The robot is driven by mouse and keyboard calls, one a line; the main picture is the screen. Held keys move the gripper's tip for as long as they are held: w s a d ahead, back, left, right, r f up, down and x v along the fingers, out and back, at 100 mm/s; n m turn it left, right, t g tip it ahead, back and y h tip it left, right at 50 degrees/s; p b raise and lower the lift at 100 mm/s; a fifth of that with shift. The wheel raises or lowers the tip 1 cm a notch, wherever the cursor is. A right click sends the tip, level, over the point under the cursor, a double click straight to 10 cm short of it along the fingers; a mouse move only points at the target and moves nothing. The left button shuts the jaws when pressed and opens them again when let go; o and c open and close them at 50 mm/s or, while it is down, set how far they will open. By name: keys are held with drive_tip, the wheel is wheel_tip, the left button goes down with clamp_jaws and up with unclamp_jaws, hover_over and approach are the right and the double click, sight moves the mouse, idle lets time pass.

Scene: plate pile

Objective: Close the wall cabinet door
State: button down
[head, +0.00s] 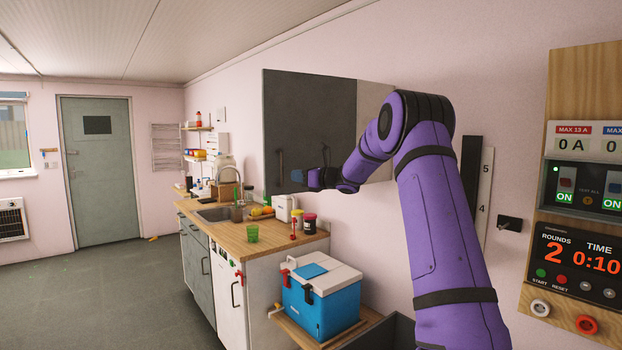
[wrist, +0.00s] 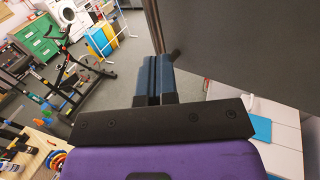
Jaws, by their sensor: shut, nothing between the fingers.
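The wall cabinet (head: 374,115) hangs on the pink wall above the counter, partly hidden by my purple arm. Its dark grey door (head: 308,110) stands open, its free left edge out in the room. A bar handle (head: 280,162) is near that edge. My gripper (head: 297,176) is at the door's lower part, right of this handle, its blue fingers together and empty. In the wrist view the fingers (wrist: 155,78) are close beside the dark door panel (wrist: 240,45), near a small dark handle end (wrist: 173,55). I cannot tell whether they touch the door.
Below is a wooden counter (head: 285,240) with a sink (head: 218,213), a green cup (head: 252,233) and jars (head: 309,223). A blue cooler (head: 322,300) stands in front of it. A control panel (head: 582,190) is on the right wall.

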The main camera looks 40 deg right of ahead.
drive_tip(key=shift+x, duration=1.55)
